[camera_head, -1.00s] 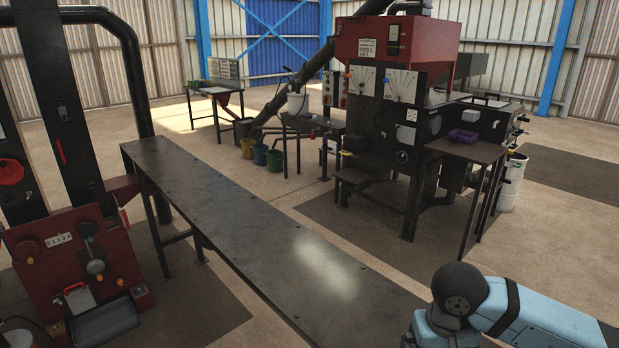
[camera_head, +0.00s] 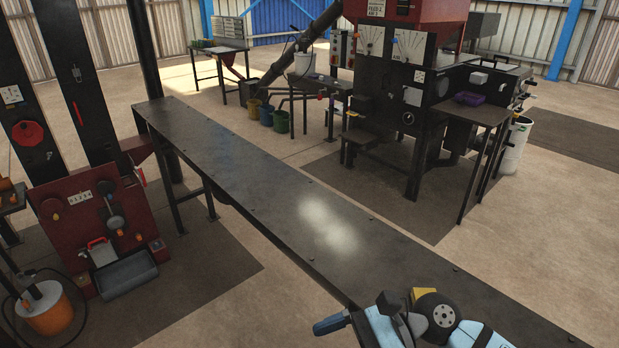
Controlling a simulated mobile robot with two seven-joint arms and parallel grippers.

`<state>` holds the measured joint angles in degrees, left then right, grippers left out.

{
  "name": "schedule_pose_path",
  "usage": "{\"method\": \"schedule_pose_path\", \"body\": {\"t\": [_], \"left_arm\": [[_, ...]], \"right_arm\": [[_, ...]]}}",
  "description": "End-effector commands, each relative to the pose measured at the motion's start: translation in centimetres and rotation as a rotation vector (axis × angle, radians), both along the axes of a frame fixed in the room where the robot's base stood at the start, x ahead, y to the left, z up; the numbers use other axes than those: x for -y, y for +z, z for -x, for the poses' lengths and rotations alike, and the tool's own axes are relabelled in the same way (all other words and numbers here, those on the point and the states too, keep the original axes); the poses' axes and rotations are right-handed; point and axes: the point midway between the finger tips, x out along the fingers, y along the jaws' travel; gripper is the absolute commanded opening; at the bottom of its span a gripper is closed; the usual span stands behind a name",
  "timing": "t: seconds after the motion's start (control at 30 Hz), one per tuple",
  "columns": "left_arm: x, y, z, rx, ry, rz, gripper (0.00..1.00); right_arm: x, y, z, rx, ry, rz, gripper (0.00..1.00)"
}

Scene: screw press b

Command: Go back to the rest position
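My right arm, light blue with a round black joint, shows at the bottom right of the head view. A part that looks like my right gripper (camera_head: 390,318) is at its left end, over the near edge of the long dark table (camera_head: 250,185). A blue-grey piece sticks out to its left and a small yellow piece shows behind it. I cannot tell whether the gripper is open, shut or holding anything. My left arm and gripper are not in view.
A red-fronted machine (camera_head: 95,235) with a grey tray (camera_head: 127,273) stands at left. An orange and white bucket (camera_head: 45,307) is at bottom left. Open floor lies at right.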

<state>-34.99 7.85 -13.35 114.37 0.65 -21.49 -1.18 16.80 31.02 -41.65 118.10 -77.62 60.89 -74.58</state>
Motion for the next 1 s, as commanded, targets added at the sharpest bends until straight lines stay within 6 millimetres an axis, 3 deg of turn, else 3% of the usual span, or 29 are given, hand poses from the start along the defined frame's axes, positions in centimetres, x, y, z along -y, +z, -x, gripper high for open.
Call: {"method": "schedule_pose_path", "body": {"t": [0.03, 0.13, 0.27, 0.37, 0.4, 0.53, 0.57, 0.63, 0.73, 0.87, 1.0], "left_arm": [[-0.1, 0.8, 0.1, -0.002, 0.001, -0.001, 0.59], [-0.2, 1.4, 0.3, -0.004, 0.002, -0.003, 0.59], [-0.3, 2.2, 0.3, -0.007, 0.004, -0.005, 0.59], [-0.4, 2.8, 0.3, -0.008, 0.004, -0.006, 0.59], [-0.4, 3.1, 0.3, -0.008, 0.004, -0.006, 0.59], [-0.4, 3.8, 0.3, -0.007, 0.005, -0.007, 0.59], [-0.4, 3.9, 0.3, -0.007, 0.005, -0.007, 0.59], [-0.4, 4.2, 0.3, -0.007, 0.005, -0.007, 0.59], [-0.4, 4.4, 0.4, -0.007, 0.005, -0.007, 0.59], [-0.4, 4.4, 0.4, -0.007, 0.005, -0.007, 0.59], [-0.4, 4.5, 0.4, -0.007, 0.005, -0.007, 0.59]], "right_arm": [[-0.8, 1.5, 0.0, -0.222, -0.105, -0.123, 0.94], [-0.4, 3.3, -1.8, -0.696, -0.300, -0.357, 0.94], [2.7, 2.1, -4.9, -1.348, -0.512, -0.659, 0.94], [6.4, -2.1, -6.1, -1.865, -0.644, -0.908, 0.94], [8.0, -4.5, -5.9, -2.071, -0.687, -1.016, 0.94], [12.2, -12.3, -2.9, -2.645, -0.777, -1.365, 0.94], [12.9, -13.9, -2.0, 2.649, 0.760, 1.389, 0.94], [14.0, -16.8, 0.4, 2.435, 0.664, 1.321, 0.94], [15.0, -19.7, 3.1, 2.221, 0.571, 1.255, 0.94], [15.4, -21.3, 5.0, 2.087, 0.513, 1.216, 0.94], [15.4, -21.5, 5.2, 2.074, 0.507, 1.212, 0.94]]}}
